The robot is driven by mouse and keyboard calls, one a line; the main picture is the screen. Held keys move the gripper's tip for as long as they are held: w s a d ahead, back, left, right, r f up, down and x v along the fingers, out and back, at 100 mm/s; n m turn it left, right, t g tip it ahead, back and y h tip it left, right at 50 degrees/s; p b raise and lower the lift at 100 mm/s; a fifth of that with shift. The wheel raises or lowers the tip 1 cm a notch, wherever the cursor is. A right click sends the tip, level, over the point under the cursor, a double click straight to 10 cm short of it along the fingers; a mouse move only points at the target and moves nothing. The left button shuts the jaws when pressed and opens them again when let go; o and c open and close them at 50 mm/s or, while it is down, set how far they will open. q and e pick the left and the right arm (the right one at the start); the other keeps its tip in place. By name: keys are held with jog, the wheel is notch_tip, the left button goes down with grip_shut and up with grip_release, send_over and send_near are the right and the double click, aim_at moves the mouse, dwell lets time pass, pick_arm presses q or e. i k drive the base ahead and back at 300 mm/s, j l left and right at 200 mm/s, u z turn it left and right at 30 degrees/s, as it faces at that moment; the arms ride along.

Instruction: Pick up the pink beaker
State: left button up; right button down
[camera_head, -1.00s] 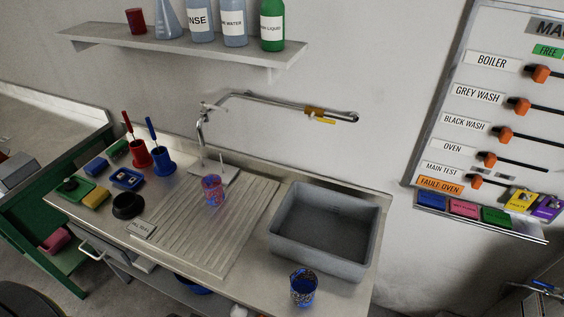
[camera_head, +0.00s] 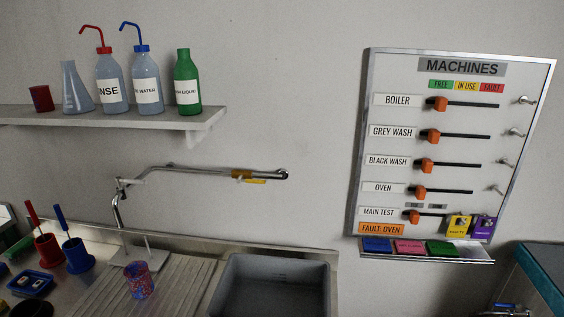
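A beaker with a mottled pink, red and blue surface (camera_head: 140,281) stands upright on the ribbed drainboard (camera_head: 185,285), left of the sink. It is the only pinkish beaker in view, small and near the lower edge of the picture.
A grey sink (camera_head: 270,285) lies right of the drainboard. A tap (camera_head: 205,170) with a long spout reaches over behind. Red (camera_head: 48,250) and blue (camera_head: 77,255) brush holders stand left. A shelf (camera_head: 200,118) carries bottles. A machines board (camera_head: 450,150) hangs right.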

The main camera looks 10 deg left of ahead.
aim_at(136, 274)
jog(key=u, duration=1.25)
jog(key=i+j+z, duration=0.15)
jog(key=j, duration=0.25)
jog(key=i+j+z, duration=0.1)
jog(key=j, duration=0.25)
jog(key=i, duration=0.1)
